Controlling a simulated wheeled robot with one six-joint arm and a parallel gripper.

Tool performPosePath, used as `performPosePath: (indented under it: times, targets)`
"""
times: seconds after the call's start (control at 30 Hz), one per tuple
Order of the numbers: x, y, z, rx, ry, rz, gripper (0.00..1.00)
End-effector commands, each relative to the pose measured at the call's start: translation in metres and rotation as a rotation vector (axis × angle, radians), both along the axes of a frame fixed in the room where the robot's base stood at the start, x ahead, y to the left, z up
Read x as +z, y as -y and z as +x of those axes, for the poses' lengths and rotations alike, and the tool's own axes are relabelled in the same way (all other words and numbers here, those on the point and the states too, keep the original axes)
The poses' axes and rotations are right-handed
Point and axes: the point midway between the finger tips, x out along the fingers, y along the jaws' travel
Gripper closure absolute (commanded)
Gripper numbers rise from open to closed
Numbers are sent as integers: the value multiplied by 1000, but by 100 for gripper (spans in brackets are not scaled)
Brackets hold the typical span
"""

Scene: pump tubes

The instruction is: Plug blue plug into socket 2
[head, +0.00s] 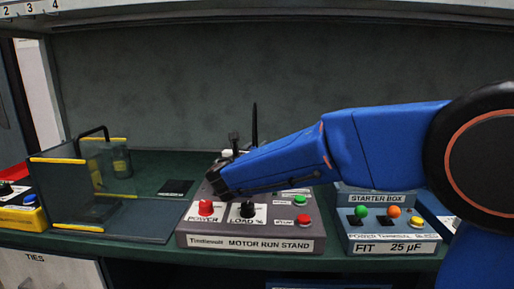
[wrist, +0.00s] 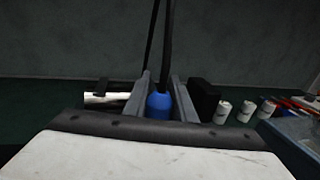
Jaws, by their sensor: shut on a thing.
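My gripper (wrist: 163,98) is shut on the blue plug (wrist: 159,106), which shows between the two grey fingers in the wrist view. A dark cable rises from the plug. In the head view my gripper (head: 218,176) is over the left part of the motor run stand (head: 250,243), behind its red and black knobs. The plug cannot be made out there; a dark cable (head: 254,125) stands up behind the arm. I cannot pick out socket 2 in either view; the arm covers part of the stand's top.
A starter box (head: 390,235) with coloured buttons stands right of the stand. A guard box with yellow edges (head: 75,200) stands left. White cylinders (wrist: 222,112) stand right of my gripper in the wrist view. A white cylinder (wrist: 105,98) lies left. A grey wall (head: 170,90) closes the back.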

Motion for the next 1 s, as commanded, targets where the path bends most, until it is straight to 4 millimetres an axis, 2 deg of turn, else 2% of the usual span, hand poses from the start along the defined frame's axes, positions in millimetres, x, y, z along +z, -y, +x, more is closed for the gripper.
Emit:
performPosePath:
  times: [0.47, 1.0]
  targets:
    - [-2, 0, 0, 0, 0, 0, 98]
    - [-12, 0, 0, 0, 0, -1, 98]
